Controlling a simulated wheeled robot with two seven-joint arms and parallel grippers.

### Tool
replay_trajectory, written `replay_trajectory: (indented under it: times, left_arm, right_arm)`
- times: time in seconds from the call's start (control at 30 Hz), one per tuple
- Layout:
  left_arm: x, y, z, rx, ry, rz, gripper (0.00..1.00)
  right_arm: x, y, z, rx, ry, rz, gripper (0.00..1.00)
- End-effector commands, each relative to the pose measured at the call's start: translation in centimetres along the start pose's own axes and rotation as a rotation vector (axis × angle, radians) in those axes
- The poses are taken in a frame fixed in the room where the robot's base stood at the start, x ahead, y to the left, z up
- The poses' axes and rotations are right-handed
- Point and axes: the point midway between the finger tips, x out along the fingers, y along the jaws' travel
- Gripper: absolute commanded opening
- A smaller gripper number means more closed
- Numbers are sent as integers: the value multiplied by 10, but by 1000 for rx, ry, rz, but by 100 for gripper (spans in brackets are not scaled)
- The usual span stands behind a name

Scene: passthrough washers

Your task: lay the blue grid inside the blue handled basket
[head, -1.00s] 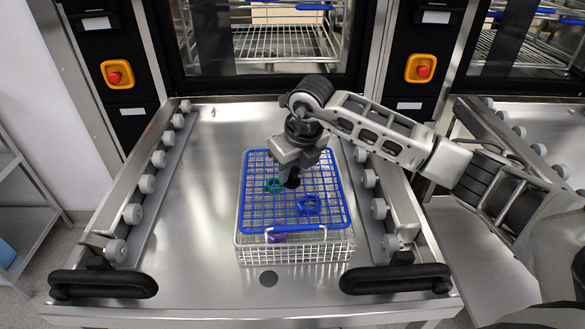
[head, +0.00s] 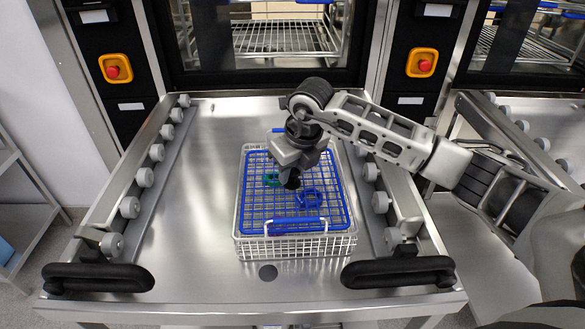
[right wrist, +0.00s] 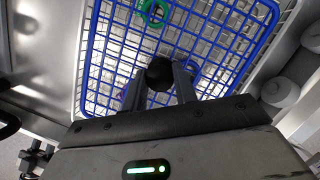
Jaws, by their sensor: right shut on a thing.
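The blue grid (head: 262,212) lies level within the rim of the wire basket (head: 243,246). The basket's blue handle (head: 296,222) crosses near the grid's front edge. My right gripper (head: 292,182) points down over the grid's middle. In the right wrist view the gripper (right wrist: 160,82) is shut around a round black knob (right wrist: 159,73) above the blue grid (right wrist: 98,62). The basket's pale wire rim (right wrist: 66,35) shows outside the grid there. Whether the grid rests on the contents cannot be told. My left gripper is not in view.
A green ring (head: 272,180) and a blue ring-like item (head: 311,197) show through the mesh. The basket stands on a steel table (head: 190,220) between two roller rails (head: 145,178), (head: 381,202). Black handles (head: 98,278), (head: 398,271) line the front. The table's left side is clear.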

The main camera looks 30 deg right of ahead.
Motion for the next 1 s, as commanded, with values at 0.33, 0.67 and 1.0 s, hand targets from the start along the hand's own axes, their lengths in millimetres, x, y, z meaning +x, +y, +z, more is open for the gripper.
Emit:
replay_trajectory:
  times: [0.33, 0.67, 1.0]
  left_arm:
    - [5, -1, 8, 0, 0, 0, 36]
    - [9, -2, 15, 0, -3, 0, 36]
    - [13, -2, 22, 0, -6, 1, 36]
  right_arm:
    - [11, 0, -3, 0, -1, -1, 0]
    - [21, 0, -6, 0, 0, -1, 0]
    - [30, 0, -8, 0, -1, -1, 0]
